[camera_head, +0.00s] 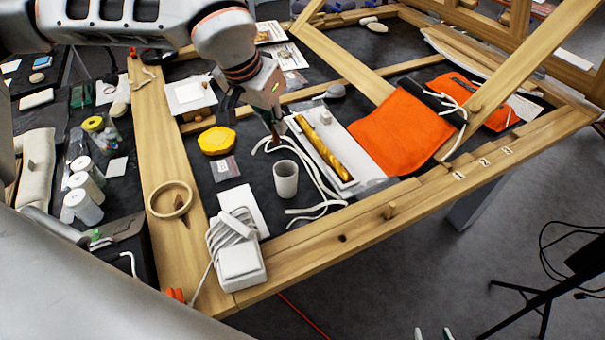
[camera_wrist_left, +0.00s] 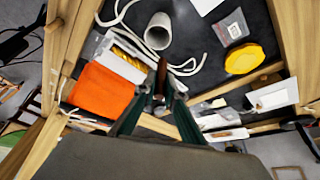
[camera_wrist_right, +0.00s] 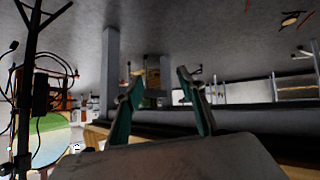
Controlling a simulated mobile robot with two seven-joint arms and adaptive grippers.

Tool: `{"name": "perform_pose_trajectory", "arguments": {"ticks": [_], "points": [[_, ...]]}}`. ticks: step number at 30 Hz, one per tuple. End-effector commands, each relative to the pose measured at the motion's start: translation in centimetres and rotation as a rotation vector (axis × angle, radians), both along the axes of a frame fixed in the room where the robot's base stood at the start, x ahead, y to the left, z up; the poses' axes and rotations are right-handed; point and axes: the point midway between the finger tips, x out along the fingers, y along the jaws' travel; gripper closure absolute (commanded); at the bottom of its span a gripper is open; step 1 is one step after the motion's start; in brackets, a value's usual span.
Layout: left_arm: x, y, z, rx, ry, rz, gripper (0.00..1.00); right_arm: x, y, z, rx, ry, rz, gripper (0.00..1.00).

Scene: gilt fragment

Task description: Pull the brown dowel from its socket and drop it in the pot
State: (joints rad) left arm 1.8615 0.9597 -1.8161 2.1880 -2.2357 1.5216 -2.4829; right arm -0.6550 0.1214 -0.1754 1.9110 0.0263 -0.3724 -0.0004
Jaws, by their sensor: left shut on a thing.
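The brown dowel (camera_wrist_left: 161,78) is between the fingers of my left gripper (camera_wrist_left: 158,100) in the left wrist view, its end sticking out past the fingertips. In the head view my left gripper (camera_head: 268,112) points down, with the dowel (camera_head: 276,134) below it, above the dark surface. The pot (camera_head: 286,181) is a pale grey cup, upright, in front of the gripper and slightly right; it also shows in the left wrist view (camera_wrist_left: 158,31). The dowel is apart from the pot. A dark hole (camera_head: 342,238) shows in the front beam. My right gripper (camera_wrist_right: 157,88) is open and empty.
A white tray with a yellow twisted bar (camera_head: 325,148) and an orange cloth (camera_head: 405,130) lie to the right. A yellow lump (camera_head: 217,140) lies left.

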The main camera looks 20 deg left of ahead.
Motion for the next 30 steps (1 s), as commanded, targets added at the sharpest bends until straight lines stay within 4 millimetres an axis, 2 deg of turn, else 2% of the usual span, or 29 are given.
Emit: {"name": "perform_pose_trajectory", "arguments": {"ticks": [5, 12, 18, 28, 30], "points": [[0.0, 0.0, -1.2, 0.0, 0.0, 0.0, 0.98, 0.3, 0.4, -0.4, 0.009, -0.01, 0.002, 0.6], [0.0, 0.0, -3.9, 0.0, 0.001, 0.0, 0.98, 1.3, 2.0, -0.1, 0.032, -0.053, 0.025, 0.6], [0.0, 0.0, -5.8, 0.0, 0.001, 0.0, 0.98, 1.5, 2.4, -0.8, 0.036, -0.065, 0.038, 0.6], [0.0, 0.0, -5.9, 0.0, 0.0, 0.0, 0.98, 1.3, 2.1, -1.4, 0.029, -0.055, 0.035, 0.6], [0.0, 0.0, -5.9, 0.0, 0.0, 0.001, 0.74, 1.2, 2.0, -1.5, 0.029, -0.054, 0.035, 0.6]]}}
